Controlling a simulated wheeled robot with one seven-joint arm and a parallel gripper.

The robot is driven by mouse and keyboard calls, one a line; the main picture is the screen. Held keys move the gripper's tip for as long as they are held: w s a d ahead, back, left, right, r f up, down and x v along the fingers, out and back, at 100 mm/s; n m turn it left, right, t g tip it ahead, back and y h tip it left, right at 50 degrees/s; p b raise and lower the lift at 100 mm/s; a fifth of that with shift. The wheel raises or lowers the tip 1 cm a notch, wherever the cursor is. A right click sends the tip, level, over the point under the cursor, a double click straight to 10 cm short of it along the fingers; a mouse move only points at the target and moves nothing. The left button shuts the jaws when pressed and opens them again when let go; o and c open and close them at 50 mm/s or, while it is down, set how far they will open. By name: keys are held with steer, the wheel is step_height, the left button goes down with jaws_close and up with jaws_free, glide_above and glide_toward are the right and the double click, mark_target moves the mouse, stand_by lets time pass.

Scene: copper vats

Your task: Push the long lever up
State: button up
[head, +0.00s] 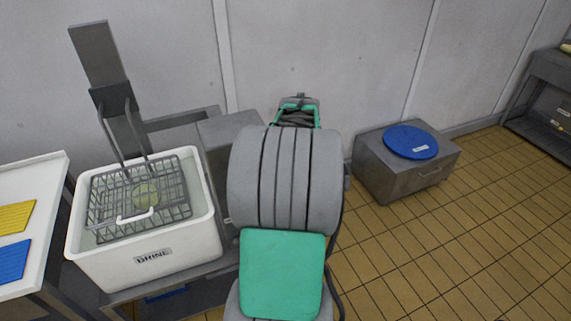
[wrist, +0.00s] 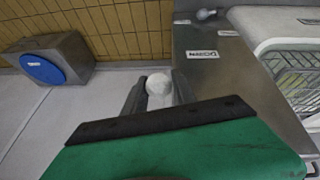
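My gripper (wrist: 158,92) shows in the wrist view with its two dark fingers apart. A pale round knob (wrist: 159,84) sits between the fingertips; it may be the end of the long lever. Any shaft behind it is hidden, and I cannot tell whether the fingers press on it. To the right is a grey metal cabinet (wrist: 215,75) with labels. A second, small round knob (wrist: 206,14) sticks out at its far edge. In the head view my arm covers the fingertips and the knob, and only part of the cabinet (head: 228,128) shows behind it.
A white brine tub (head: 150,268) with a wire basket (head: 110,193) stands to the left of my arm. A low grey box (head: 395,180) with a blue disc (head: 410,142) stands by the wall to the right. The tiled floor at right is clear.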

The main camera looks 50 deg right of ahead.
jaws_close()
stand_by(1.0)
